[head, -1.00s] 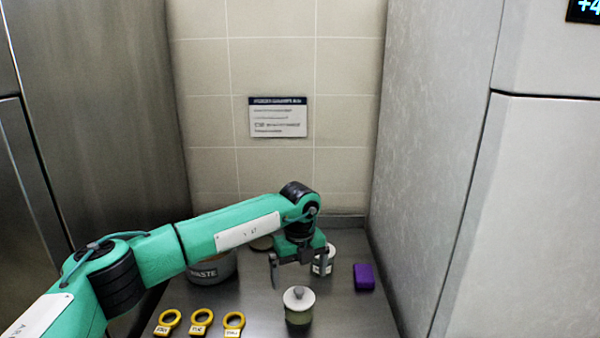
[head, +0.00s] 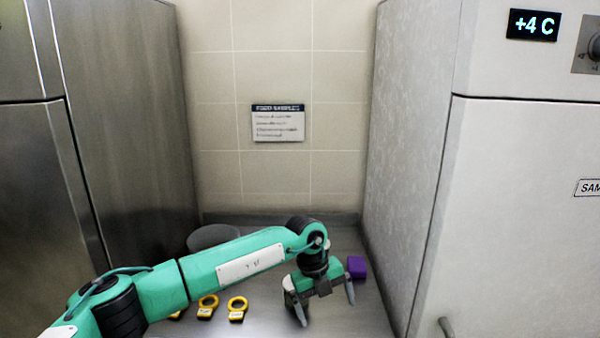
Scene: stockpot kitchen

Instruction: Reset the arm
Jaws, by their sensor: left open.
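My left arm comes in from the lower left and reaches over the steel counter (head: 365,312). Its gripper (head: 326,309) points down with its two fingers spread apart, and nothing shows between them. The gripper hangs over the right half of the counter, to the right of the yellow ring tags. A pale edge shows beside its left finger, but I cannot tell what it belongs to. The gripper and wrist hide that part of the counter. My right gripper is not in view.
A purple block (head: 357,267) lies right of the wrist. Yellow ring tags (head: 237,308) lie left of the gripper. A grey bin (head: 208,237) stands behind the arm. A steel cabinet (head: 135,130) and a pale +4 C cabinet (head: 520,200) flank the counter.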

